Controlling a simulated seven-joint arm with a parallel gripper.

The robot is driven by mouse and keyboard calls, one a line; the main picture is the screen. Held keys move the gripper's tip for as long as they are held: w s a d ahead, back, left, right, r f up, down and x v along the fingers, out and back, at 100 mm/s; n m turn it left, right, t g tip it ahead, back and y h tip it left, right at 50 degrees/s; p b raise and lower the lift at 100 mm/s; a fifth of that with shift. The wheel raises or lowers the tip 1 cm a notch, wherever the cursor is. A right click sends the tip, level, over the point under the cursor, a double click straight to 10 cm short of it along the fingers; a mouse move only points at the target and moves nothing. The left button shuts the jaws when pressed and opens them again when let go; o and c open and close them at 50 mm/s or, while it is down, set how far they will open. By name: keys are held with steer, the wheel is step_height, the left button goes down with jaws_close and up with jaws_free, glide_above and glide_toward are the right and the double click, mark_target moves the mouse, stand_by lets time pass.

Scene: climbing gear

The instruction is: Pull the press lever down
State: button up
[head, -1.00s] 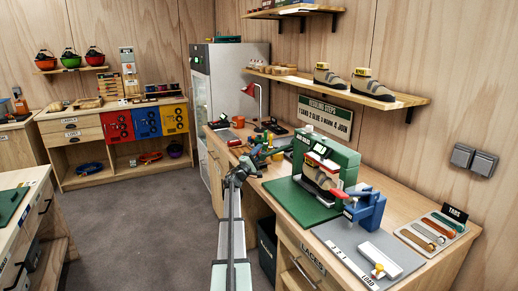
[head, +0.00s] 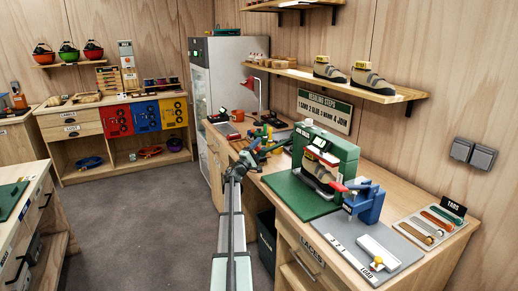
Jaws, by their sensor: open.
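A green press (head: 345,157) stands on the right-hand bench, with a shoe (head: 318,171) in its opening. A red-tipped lever (head: 338,187) sticks out at the front of the press, beside a blue device (head: 368,204); I cannot tell clearly which of the two it belongs to. My gripper (head: 255,159) is small and dark at the end of my arm, left of the press and near the bench's front edge. It is open and apart from the lever, with no object visible in it.
A green mat (head: 287,191) lies in front of the press. A grey board (head: 403,253) with a white block and yellow knob lies to the right. Tools and a red lamp (head: 252,86) stand behind my gripper. A shelf with shoes (head: 376,85) hangs above the bench.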

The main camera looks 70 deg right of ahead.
steer(key=v, duration=1.3)
steer(key=shift+a, duration=0.35)
steer(key=shift+w+f, duration=0.1)
steer(key=shift+w, duration=0.05)
